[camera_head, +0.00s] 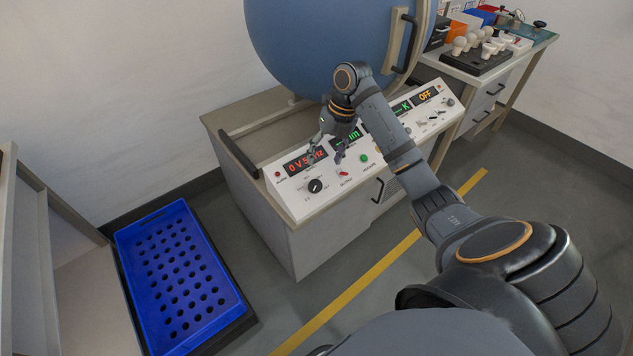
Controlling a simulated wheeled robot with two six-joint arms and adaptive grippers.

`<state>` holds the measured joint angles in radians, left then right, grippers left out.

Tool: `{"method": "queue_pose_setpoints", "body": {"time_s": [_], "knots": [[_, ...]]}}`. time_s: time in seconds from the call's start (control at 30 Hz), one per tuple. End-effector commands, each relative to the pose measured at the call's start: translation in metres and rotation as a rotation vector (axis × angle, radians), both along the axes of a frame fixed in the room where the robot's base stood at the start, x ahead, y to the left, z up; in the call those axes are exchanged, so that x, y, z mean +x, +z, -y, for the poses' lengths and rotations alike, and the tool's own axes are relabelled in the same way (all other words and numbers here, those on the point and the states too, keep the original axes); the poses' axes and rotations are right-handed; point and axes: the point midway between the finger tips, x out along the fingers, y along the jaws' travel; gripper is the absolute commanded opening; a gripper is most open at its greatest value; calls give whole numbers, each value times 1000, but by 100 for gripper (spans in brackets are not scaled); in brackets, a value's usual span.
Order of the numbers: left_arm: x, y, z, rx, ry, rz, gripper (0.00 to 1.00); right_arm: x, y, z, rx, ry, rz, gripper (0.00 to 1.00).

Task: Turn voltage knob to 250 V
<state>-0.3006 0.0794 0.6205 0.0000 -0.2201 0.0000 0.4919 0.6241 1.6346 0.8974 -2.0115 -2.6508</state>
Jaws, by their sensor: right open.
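The voltage knob (315,186) is a black round knob with a white mark on the sloped white control panel (300,208), below a red display (306,162) that seems to read 0 V and 50 Hz. My right gripper (327,156) is open and empty just above the panel, up and slightly right of the knob. Its fingers point down and partly cover the displays. It does not appear to touch the knob. A red switch (344,173) and a green button (364,158) sit to the right of the knob. My left gripper is out of view.
A large blue sphere (320,40) rises behind the panel. A blue tray with holes (180,275) lies at the lower left. A side bench (535,40) at the upper right holds several white bulbs (471,41). The floor in front is clear.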

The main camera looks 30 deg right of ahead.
Motion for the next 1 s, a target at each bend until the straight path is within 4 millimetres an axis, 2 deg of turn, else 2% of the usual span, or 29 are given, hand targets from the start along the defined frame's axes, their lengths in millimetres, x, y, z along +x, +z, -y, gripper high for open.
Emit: {"method": "queue_pose_setpoints", "body": {"time_s": [0.03, 0.13, 0.2, 0.27, 0.5, 0.63, 0.87, 1.0], "knots": [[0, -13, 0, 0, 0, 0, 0, 0, -15, -2, 2, 0, -2, 62], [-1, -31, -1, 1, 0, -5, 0, 2, -36, -7, 1, -1, -1, 62], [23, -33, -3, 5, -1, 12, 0, 3, -48, -10, 1, -1, -1, 62], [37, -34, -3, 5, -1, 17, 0, 4, -59, -13, 1, -2, -1, 62], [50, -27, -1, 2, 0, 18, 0, 7, -90, -21, 1, -3, -2, 62], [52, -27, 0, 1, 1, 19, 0, 7, -96, -23, 0, -3, -1, 62], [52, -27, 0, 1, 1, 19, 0, 8, -97, -23, -1, -3, 0, 62], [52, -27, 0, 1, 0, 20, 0, 7, -97, -23, -1, -3, 0, 44]]}}
